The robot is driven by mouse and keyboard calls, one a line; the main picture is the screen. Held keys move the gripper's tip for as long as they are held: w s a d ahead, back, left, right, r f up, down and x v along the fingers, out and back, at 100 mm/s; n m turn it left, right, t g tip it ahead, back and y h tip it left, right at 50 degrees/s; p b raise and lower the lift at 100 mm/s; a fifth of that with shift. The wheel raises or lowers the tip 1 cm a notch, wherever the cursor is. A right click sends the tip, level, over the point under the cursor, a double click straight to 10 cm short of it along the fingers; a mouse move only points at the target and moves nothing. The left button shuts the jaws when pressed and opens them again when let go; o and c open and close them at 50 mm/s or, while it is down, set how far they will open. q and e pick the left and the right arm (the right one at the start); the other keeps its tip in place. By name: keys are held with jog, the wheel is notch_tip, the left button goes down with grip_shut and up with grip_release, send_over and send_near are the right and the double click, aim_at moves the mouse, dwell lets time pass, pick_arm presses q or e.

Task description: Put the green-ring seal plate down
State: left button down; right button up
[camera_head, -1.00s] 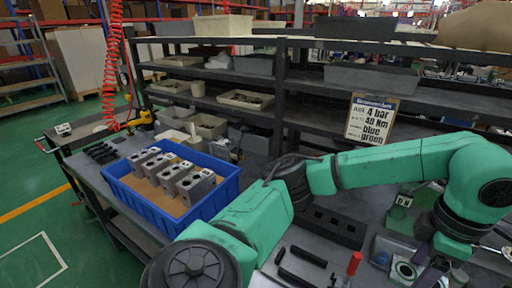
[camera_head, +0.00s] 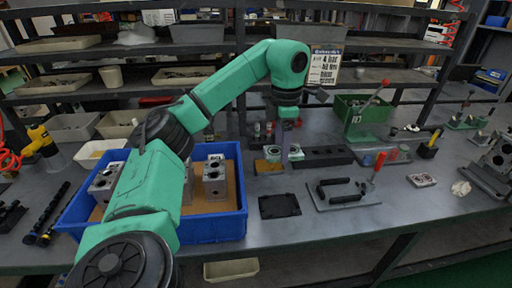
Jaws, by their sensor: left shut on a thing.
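My left arm reaches in from the left and over the blue crate. My left gripper (camera_head: 285,146) points down at the bench's middle, with a narrow purple finger showing. It is shut on a small pale plate with a greenish ring (camera_head: 296,153), partly hidden by the finger. Another pale ringed piece (camera_head: 272,153) shows just left of the finger, above a yellowish block (camera_head: 267,167). I cannot tell whether the held plate touches the bench. My right gripper is out of view.
The blue crate (camera_head: 213,227) holds grey valve blocks (camera_head: 214,175). A black mat (camera_head: 279,206) lies in front of the gripper. A black slotted block (camera_head: 324,156), a tray with black handles (camera_head: 342,194) and a green box (camera_head: 362,112) stand to the right. Shelves rise behind.

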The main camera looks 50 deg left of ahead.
pick_arm(q)
jog(key=shift+s+a+f, duration=0.1)
jog(key=shift+s+f, duration=0.1)
jog(key=shift+f, duration=0.15)
jog(key=b, duration=0.8)
send_over(277, 205)
notch_tip(277, 205, down, 11)
notch_tip(277, 205, down, 9)
jog(key=shift+r, duration=0.2)
grip_release()
jog(key=shift+f, duration=0.15)
